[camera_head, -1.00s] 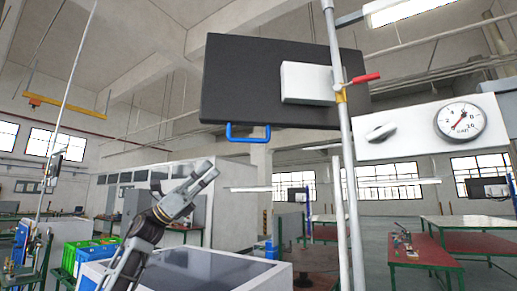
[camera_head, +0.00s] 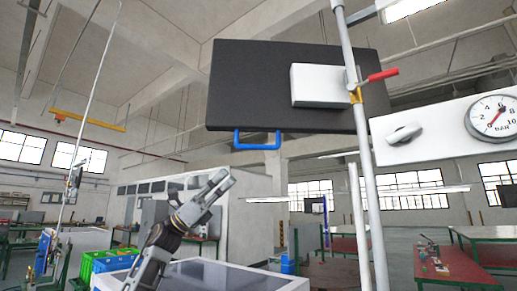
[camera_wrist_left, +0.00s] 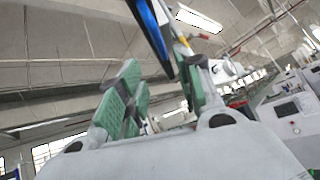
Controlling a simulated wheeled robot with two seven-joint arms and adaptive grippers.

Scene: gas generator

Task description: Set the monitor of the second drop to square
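The monitor (camera_head: 290,80) is a large dark rectangular panel, seen from its back in the head view. It has a white box (camera_head: 320,86) on a metal pole and a blue handle (camera_head: 257,142) at its lower edge. It looks slightly tilted. My right gripper is in neither view.
A red lever (camera_head: 383,75) sits on the metal pole (camera_head: 370,170). A white panel with a knob and a dial gauge (camera_head: 493,117) is at the right. Green crates (camera_head: 107,262) stand low at left. Red-topped tables (camera_head: 445,265) stand at lower right.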

